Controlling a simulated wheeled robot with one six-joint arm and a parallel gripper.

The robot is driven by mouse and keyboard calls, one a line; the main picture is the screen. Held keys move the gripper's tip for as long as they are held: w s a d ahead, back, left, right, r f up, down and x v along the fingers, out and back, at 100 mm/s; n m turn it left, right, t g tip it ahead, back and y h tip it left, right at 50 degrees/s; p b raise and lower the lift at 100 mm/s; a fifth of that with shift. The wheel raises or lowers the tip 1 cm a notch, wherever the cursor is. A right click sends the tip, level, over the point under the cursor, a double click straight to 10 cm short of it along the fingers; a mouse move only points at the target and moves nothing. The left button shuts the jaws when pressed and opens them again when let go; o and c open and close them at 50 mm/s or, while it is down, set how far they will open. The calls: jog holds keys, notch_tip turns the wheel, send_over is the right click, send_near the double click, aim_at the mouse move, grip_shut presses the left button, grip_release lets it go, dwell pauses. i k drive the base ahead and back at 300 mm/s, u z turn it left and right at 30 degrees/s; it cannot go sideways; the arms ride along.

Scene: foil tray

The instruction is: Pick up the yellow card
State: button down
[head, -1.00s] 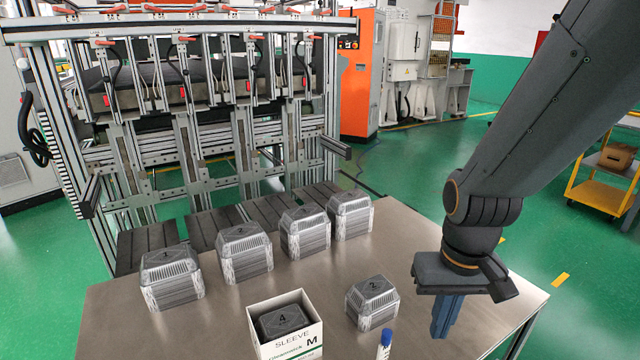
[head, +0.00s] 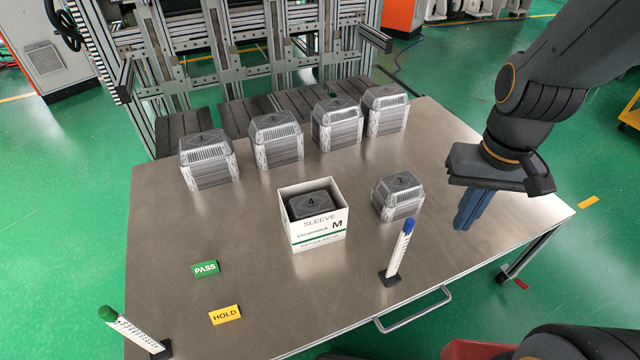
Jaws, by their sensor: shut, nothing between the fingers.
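The yellow card (head: 225,315) is marked HOLD and lies at the front left of the metal table (head: 165,235). A green card (head: 205,268) marked PASS lies just behind it. My gripper (head: 468,212) is at the right side, pointing down above the table's right part. Its blue fingers are shut with nothing between them. It is far to the right of the yellow card and apart from it.
A white SLEEVE box (head: 318,228) with a dark block stands mid-table. Several foil tray stacks (head: 277,140) line the back; another stack (head: 397,196) stands nearer my gripper. A blue-topped marker (head: 399,250) and a green-topped marker (head: 130,330) stand tilted in holders along the front.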

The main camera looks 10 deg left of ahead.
aim_at(231, 313)
jog(key=u, duration=2.2)
jog(key=i, duration=0.15)
jog(key=z, duration=0.25)
